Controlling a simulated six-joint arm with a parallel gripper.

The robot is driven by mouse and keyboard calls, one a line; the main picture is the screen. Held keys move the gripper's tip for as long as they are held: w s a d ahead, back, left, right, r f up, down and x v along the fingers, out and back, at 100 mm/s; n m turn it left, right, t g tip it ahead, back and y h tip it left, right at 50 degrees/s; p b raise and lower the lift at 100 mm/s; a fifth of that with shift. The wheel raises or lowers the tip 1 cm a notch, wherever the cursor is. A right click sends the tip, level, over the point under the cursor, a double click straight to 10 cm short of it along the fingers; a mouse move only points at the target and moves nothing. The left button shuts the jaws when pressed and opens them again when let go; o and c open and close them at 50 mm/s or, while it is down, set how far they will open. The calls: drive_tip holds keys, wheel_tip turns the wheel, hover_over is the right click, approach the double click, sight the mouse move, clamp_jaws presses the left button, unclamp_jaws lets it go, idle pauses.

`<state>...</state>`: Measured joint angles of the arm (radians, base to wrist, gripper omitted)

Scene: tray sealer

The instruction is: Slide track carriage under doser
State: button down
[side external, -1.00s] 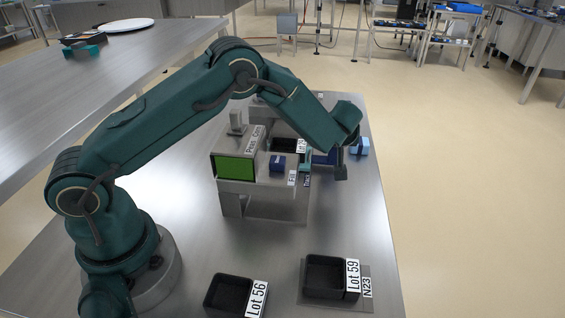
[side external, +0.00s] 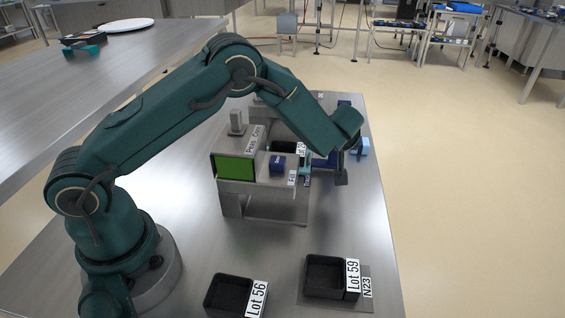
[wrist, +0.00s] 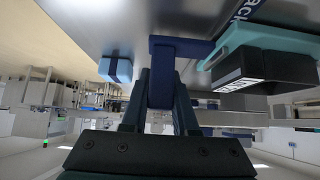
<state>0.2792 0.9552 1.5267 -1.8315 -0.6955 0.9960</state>
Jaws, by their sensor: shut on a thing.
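My gripper (side external: 341,179) is low at the right side of the machine in the side view. In the wrist view its two dark fingers (wrist: 160,100) are shut on a dark blue T-shaped handle (wrist: 178,46). A teal carriage (wrist: 232,36) with a black tray (wrist: 268,70) in it is right of the handle there. The tray has a partly visible white label. In the side view the teal carriage (side external: 306,160) shows only in part, at the machine's right side. I cannot tell which part is the doser.
A grey machine (side external: 262,201) with a green screen (side external: 236,168) stands left of my gripper. A light blue block (side external: 361,148) with a dark band lies close to the right. Two black trays, Lot 56 (side external: 229,294) and Lot 59 (side external: 325,274), are at the front. The table between is clear.

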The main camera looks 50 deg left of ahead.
drive_tip(key=s+d, duration=0.8)
drive_tip(key=shift+s+d, duration=0.15)
drive_tip(key=shift+d, duration=0.15)
drive_tip(key=shift+s+d, duration=0.4)
drive_tip(key=shift+s, duration=0.1)
drive_tip(key=c, duration=0.7)
unclamp_jaws()
drive_tip(key=shift+v, duration=2.6)
drive_tip(key=shift+a, duration=0.1)
